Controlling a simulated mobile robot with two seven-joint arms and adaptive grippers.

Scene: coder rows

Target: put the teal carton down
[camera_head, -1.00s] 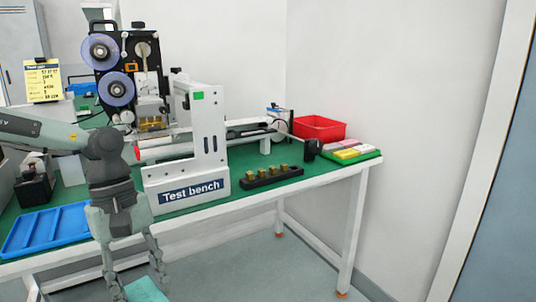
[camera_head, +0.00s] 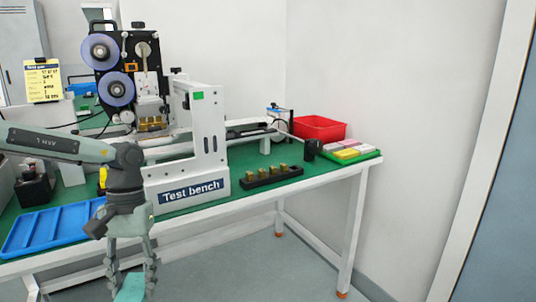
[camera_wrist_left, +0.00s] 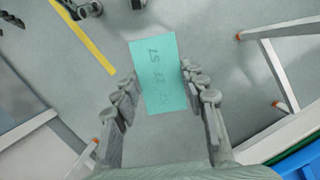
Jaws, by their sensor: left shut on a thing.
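The teal carton (camera_head: 131,288) is in my left gripper (camera_head: 132,284) at the bottom of the head view, in front of the bench's front edge. Its lower part is cut off by the frame. In the left wrist view the carton (camera_wrist_left: 159,73) sits between the two fingers of the left gripper (camera_wrist_left: 158,88), with dark markings on its face and grey floor below it. The left gripper is shut on it. My right gripper is in neither view.
The green-topped bench (camera_head: 240,187) holds a blue tray (camera_head: 48,230) at the left, the white test bench machine (camera_head: 185,192), a black holder (camera_head: 270,177) with brass parts, a red bin (camera_head: 320,128) and a green tray (camera_head: 358,158) with small boxes. Bare green top shows around the black holder.

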